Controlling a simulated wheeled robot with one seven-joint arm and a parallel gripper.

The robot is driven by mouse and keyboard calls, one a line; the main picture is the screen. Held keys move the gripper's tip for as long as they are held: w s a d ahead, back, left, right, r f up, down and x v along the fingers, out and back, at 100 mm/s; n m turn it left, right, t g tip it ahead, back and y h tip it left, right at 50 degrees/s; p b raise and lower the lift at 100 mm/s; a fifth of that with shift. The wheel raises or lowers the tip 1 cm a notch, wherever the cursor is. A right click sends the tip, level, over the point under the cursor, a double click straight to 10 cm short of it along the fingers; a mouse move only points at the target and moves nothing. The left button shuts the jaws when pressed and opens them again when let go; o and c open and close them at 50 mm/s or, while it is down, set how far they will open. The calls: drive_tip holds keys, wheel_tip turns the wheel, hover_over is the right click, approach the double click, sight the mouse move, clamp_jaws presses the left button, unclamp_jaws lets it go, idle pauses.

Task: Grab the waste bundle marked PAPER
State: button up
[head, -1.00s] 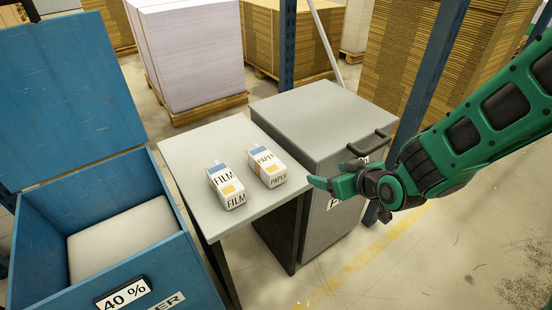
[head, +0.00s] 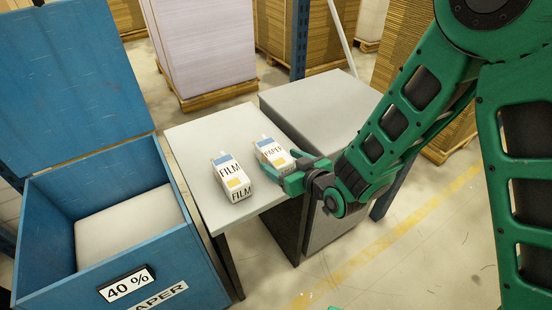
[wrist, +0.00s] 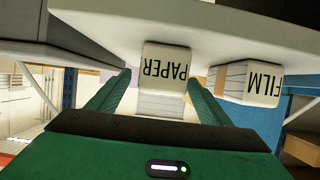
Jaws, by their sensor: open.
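The waste bundle marked PAPER (head: 271,152) lies on the small grey table (head: 200,137), white with blue and orange patches. My gripper (head: 292,172) is open at the bundle's near end, from the right side of the table. In the wrist view the PAPER bundle (wrist: 165,72) shows upside down between my two fingers (wrist: 158,100), one on each side; I cannot tell whether they touch it. The bundle marked FILM (head: 232,177) lies to its left on the table, and it shows to the right in the wrist view (wrist: 247,82).
An open blue bin (head: 150,215) labelled 40 % and PAPER stands left of the table, with pale contents (head: 125,225). A grey cabinet (head: 315,110) stands right of the table. Paper and cardboard stacks (head: 205,45) stand behind. The FILM bundle is close beside my gripper.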

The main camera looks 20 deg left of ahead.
sight(267, 151)
drive_tip(key=shift+x, duration=2.4)
drive_tip(key=c, duration=1.2)
drive_tip(key=shift+r, duration=0.1)
